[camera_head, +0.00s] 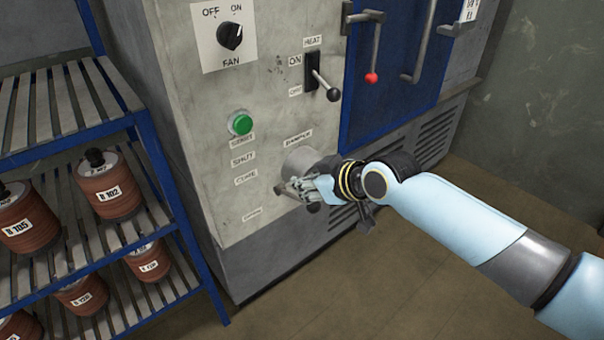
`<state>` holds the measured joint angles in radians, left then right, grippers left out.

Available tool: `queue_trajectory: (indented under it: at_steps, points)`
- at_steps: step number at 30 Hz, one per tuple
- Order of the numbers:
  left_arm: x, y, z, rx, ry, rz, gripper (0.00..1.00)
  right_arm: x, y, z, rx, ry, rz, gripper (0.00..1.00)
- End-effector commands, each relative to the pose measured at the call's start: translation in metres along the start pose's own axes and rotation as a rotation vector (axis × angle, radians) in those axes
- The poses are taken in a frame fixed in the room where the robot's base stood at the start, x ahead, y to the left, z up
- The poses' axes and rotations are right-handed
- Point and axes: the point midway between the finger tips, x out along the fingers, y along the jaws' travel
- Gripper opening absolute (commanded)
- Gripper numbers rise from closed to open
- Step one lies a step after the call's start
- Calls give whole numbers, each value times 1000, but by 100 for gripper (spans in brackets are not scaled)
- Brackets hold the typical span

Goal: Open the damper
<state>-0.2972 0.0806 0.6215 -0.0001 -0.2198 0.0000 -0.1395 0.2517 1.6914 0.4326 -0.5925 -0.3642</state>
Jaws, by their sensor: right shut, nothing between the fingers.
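The damper (298,162) is a grey round fitting low on the front of the grey cabinet, under a label reading DAMPER. A small lever end (280,189) shows at its lower left. My right gripper (311,190) comes in from the right and is at the damper, over its lower part. Its fingers are shut with nothing seen between them. They hide part of the damper and its lever, and I cannot tell whether they touch it. My left gripper is not in view.
The cabinet (215,110) also carries a fan knob (230,36), a heat lever (326,85), a green button (240,123) and a blue door (405,75) with handles. Floor at front right is clear.

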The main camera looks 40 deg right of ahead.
Motion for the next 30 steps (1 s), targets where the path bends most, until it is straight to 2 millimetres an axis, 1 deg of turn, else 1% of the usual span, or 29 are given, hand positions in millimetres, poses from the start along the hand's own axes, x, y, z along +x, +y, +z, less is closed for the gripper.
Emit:
queue_trajectory:
  at_steps: [4,16,23,30]
  points:
    - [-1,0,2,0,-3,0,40,-3,0,8,0,0,0,0]
    - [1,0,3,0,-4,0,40,-3,0,10,0,2,0,0]
    - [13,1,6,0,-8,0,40,-1,-2,17,-3,40,7,0]
    - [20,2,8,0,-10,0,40,-2,-2,20,-5,68,12,0]
